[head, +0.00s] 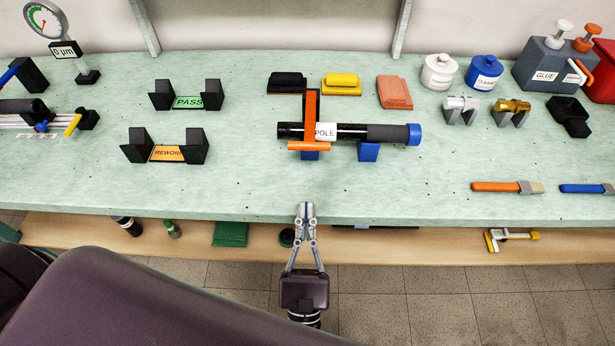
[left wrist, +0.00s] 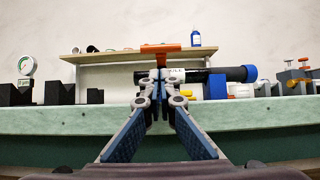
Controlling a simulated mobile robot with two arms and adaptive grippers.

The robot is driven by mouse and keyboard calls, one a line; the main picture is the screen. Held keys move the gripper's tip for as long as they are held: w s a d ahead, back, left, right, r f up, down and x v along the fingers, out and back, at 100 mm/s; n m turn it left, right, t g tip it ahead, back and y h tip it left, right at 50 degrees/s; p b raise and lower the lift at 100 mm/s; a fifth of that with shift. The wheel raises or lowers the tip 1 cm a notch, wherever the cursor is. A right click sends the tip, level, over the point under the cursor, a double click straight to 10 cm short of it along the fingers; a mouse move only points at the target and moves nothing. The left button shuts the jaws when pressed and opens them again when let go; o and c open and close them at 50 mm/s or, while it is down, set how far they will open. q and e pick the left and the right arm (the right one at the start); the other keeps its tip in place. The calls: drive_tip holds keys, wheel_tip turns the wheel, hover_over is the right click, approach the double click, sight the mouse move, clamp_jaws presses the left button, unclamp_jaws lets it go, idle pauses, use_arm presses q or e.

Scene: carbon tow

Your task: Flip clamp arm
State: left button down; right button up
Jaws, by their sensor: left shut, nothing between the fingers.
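The orange clamp arm (head: 311,106) lies across a black pole (head: 350,132) labelled "POLE", with its orange crossbar handle (head: 309,146) on the near side. The pole has a blue end cap and rests on blue supports (head: 369,151). In the left wrist view the orange crossbar (left wrist: 160,48) shows just above my fingertips, with the pole (left wrist: 215,75) behind them. My left gripper (head: 305,209) is shut and empty at the bench's front edge, in front of the clamp and apart from it in the head view. My right gripper is not in view.
PASS (head: 188,103) and REWORK (head: 168,153) holders stand left of the pole. Black and yellow blocks and orange pads (head: 394,92) lie behind it. Pots, a glue box (head: 552,68) and brushes (head: 508,187) are at right. The bench (head: 250,190) before the clamp is clear.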

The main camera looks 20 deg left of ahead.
use_arm(q)
drive_tip(key=p+x, duration=0.1)
drive_tip(key=x, duration=0.1)
drive_tip(key=p+x, duration=0.1)
drive_tip(key=x, duration=0.1)
drive_tip(key=shift+r, duration=0.5)
drive_tip(key=p+x, duration=0.1)
drive_tip(key=x, duration=0.2)
drive_tip(key=shift+w+a, duration=0.1)
drive_tip(key=shift+w, duration=0.25)
drive_tip(key=shift+w+r, duration=0.2)
drive_tip(key=shift+w, duration=0.05)
drive_tip(key=shift+w+a, duration=0.15)
drive_tip(key=shift+w, duration=0.05)
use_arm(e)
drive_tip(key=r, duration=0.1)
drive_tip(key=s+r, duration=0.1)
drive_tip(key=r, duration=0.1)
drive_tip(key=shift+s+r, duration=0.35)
use_arm(q)
drive_tip(key=shift+r+p, duration=0.1)
drive_tip(key=shift+p, duration=0.25)
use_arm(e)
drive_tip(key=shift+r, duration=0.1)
